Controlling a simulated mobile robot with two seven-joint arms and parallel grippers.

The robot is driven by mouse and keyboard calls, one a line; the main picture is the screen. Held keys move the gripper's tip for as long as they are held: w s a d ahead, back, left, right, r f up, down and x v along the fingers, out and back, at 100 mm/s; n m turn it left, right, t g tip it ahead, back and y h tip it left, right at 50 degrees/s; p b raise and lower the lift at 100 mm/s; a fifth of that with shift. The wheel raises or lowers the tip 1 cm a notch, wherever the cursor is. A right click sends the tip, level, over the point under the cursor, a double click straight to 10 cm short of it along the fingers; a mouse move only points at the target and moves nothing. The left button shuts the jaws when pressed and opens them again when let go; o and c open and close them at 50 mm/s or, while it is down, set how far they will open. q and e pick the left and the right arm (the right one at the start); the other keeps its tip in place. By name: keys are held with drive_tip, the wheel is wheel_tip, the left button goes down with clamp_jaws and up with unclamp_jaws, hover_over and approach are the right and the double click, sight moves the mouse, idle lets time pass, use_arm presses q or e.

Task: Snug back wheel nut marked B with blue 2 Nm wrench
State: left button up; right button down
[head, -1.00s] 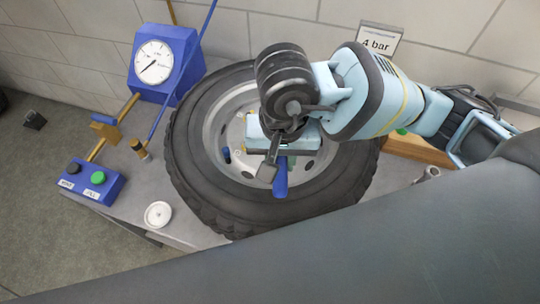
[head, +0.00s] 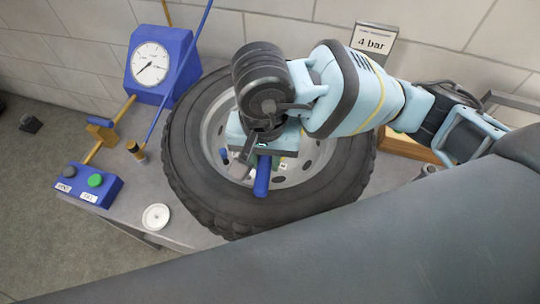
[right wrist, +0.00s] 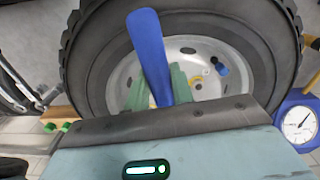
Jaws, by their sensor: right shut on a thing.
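A black tyre (head: 195,200) with a light grey rim (head: 310,165) lies on a grey table. My right gripper (head: 262,152) is over the rim and is shut on the blue wrench (head: 262,180), whose handle points toward the front of the wheel. The wrench handle also shows in the right wrist view (right wrist: 149,50), beside the green fingers. The wrench's head and the nut marked B are hidden or too small to tell. A small blue piece (right wrist: 222,69) stands on the rim (right wrist: 200,88). My left gripper is not in view.
A blue gauge stand (head: 160,88) stands behind the wheel at left. A button box (head: 88,186) and a white disc (head: 156,216) are at front left. A "4 bar" sign (head: 374,42) stands at back right. A blue rod (head: 180,70) rises beside the tyre.

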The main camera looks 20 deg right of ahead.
drive_tip(key=shift+w+a+r, duration=0.1)
drive_tip(key=shift+w+a, duration=0.1)
drive_tip(key=shift+a, duration=0.25)
drive_tip(key=shift+m, duration=0.3)
drive_tip(key=shift+w+a, duration=0.1)
drive_tip(key=shift+w+a+m, duration=0.4)
drive_tip(key=shift+a+m, duration=0.05)
drive_tip(key=shift+a, duration=0.2)
drive_tip(key=shift+w+a+m, duration=0.4)
drive_tip(key=shift+a+m, duration=0.05)
drive_tip(key=shift+a, duration=0.15)
drive_tip(key=shift+w+a, duration=0.1)
drive_tip(key=shift+a, duration=0.05)
drive_tip(key=shift+w+a+m, duration=0.8)
drive_tip(key=shift+w+a, duration=0.1)
drive_tip(key=shift+a, duration=0.15)
idle(0.4)
